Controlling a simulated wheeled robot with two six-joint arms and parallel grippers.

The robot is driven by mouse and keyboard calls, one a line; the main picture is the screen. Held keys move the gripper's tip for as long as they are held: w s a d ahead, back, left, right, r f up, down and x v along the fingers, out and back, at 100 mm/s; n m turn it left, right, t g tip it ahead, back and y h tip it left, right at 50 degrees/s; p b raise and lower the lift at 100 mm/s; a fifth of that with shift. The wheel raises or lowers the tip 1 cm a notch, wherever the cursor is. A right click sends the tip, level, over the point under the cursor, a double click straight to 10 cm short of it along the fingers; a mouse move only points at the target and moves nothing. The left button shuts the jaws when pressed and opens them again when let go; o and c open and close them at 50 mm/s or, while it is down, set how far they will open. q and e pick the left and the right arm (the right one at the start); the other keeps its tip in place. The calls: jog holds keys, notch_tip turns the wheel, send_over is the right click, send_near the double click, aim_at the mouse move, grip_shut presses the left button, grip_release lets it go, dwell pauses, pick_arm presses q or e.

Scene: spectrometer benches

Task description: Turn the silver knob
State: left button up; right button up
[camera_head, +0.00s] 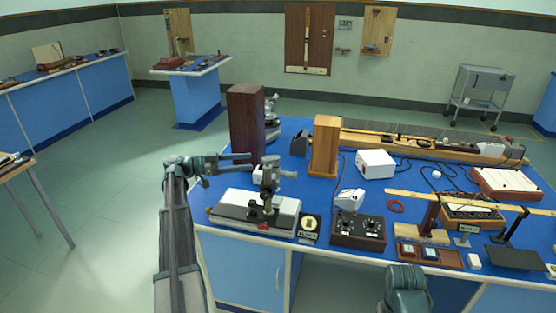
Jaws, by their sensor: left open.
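My left gripper (248,162) is open and empty. Its fingers point right, above the table's left edge, in front of a tall dark wooden box (246,122) and above a grey-white bench instrument (254,212). That instrument carries an upright grey column with a head (270,172) and small dark and red parts at its foot. The gripper's fingertips are a little left of the column head and look apart from it. A silver knob is too small to single out. A dark control box (358,230) with several knobs stands to the right. My right gripper is out of view.
The blue tabletop (297,165) is crowded. A light wooden box (325,146), a white box (376,164), a white lamp-like device (349,200) and a long wooden beam (470,202) stand right of the gripper. Open floor lies left of the table.

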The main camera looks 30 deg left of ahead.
aim_at(267, 160)
pick_arm(q)
jog(key=x, duration=1.1)
jog(key=shift+w+d, duration=0.1)
grip_shut()
